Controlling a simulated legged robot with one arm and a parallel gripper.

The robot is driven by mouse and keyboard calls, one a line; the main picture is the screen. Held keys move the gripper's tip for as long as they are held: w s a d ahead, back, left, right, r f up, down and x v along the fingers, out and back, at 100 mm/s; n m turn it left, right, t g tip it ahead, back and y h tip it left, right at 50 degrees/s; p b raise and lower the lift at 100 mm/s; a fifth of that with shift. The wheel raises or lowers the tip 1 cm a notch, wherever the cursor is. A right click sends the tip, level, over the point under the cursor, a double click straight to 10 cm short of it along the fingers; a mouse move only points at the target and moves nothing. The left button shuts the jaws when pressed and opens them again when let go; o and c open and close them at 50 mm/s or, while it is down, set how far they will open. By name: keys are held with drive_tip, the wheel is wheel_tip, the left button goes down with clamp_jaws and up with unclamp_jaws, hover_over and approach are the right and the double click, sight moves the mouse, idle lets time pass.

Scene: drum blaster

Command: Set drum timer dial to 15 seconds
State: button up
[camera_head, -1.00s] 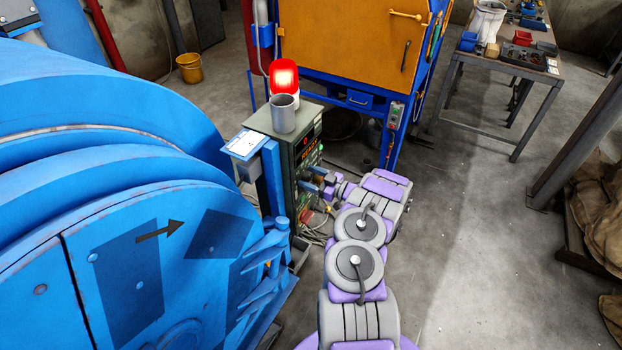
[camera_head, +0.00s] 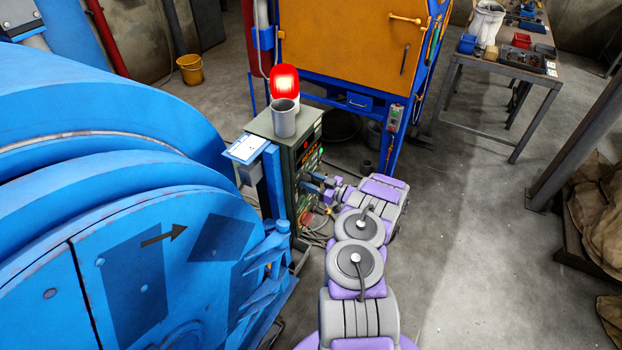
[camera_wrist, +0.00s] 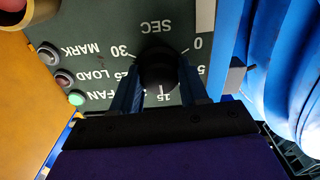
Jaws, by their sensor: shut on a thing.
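The timer dial (camera_wrist: 158,70) is a round black knob on a dark green panel (camera_wrist: 110,45), which looks upside down in the wrist view. White markings 0, 15, 30 and SEC surround it. A short white line shows at the knob's edge beside the 15; I cannot tell whether it is the pointer or a scale tick. My gripper (camera_wrist: 160,88) has one blue finger on each side of the knob and is shut on it. In the head view my gripper (camera_head: 317,184) is at the front of the control box (camera_head: 273,124); the dial is hidden there.
Panel lamps sit beside the MARK, LOAD and FAN labels, with a green one (camera_wrist: 76,98) by FAN. A red beacon (camera_head: 285,80) and grey cup (camera_head: 283,118) top the box. The blue drum (camera_head: 110,170) is close left.

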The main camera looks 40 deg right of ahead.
idle(0.3)
drive_tip(key=o, duration=1)
drive_tip(key=shift+o, duration=0.2)
drive_tip(key=shift+s+d, duration=0.1)
drive_tip(key=p+v, duration=0.4)
drive_tip(key=v, duration=1.3)
drive_tip(key=shift+f, duration=0.1)
